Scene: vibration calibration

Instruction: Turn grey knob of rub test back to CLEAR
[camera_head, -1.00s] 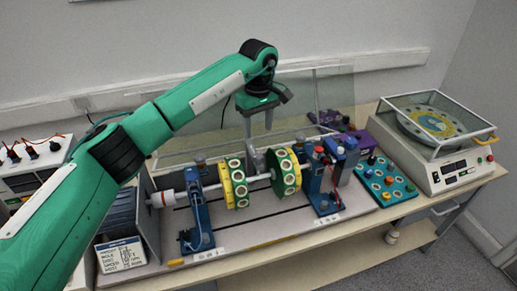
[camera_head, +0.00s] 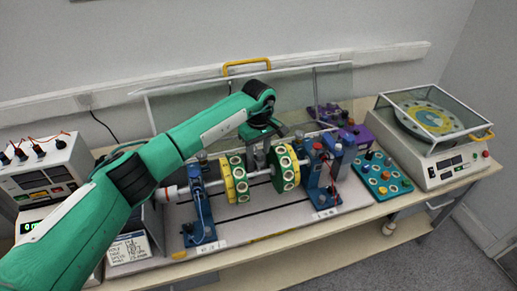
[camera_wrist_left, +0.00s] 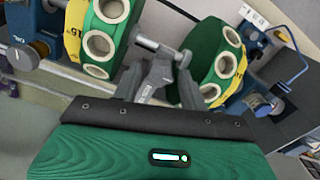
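A grey clamp-like post (camera_wrist_left: 155,80) with a small label, seemingly the rub test, stands between two green-and-yellow discs by the shaft. The discs show in the head view, left (camera_head: 234,178) and right (camera_head: 285,167). A grey cylindrical piece (camera_wrist_left: 145,42) sits above the post; I cannot tell whether it is the knob, and no CLEAR mark is legible. My left gripper (camera_head: 258,158) points down between the discs. In the left wrist view its open fingers (camera_wrist_left: 158,88) stand on either side of the post; contact is unclear. My right gripper is not in view.
Blue pedestals, left (camera_head: 199,210) and right (camera_head: 320,180), flank the discs. A clear guard panel (camera_head: 330,95) with a yellow handle stands behind. A teal button panel (camera_head: 383,178) and a glass-covered machine (camera_head: 432,150) are at right. A printed card (camera_head: 128,248) stands at left.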

